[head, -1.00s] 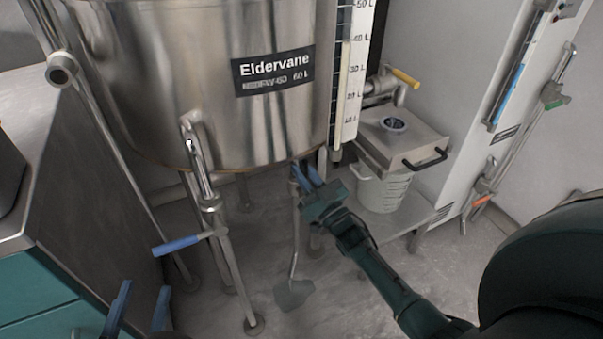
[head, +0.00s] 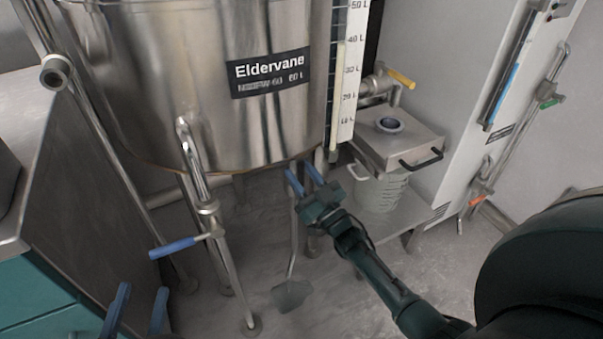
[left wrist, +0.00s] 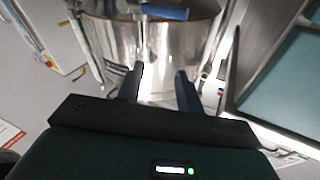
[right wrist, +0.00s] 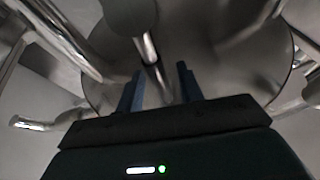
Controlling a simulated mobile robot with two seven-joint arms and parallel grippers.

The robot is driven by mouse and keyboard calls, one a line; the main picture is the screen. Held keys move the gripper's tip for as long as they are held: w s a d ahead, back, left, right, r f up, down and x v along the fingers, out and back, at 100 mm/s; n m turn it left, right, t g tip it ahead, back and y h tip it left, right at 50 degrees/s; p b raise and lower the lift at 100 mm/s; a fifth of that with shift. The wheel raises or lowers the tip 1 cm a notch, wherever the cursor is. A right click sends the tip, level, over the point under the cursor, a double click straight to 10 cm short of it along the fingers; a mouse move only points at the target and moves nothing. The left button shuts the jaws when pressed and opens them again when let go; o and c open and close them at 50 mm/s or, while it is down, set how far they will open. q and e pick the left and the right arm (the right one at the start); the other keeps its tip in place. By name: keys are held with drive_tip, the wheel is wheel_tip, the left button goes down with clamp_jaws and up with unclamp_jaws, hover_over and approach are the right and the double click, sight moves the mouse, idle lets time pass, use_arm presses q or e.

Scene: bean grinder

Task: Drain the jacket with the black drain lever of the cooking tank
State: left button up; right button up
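The steel cooking tank (head: 220,115) fills the upper left of the head view. I cannot make out its black drain lever for certain. My right gripper (head: 304,178) is below the tank's lower right edge, its blue fingers pointing up and apart. In the right wrist view, a thin metal rod (right wrist: 151,52) shows between the fingers (right wrist: 160,88), under a dark rounded part (right wrist: 130,18); I cannot tell if they touch. My left gripper (head: 138,308) is open and empty at the lower left, below a blue-handled lever (head: 174,247) on the front pipe.
A steel box (head: 395,148) with a black handle stands right of the tank, a white bucket (head: 380,192) below it. A yellow-handled valve (head: 401,79) is behind. A steel counter (head: 75,170) bounds the left. Floor (head: 225,310) shows between.

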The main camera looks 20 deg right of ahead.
drive_tip(key=p+v, duration=0.1)
drive_tip(key=v, duration=1.2)
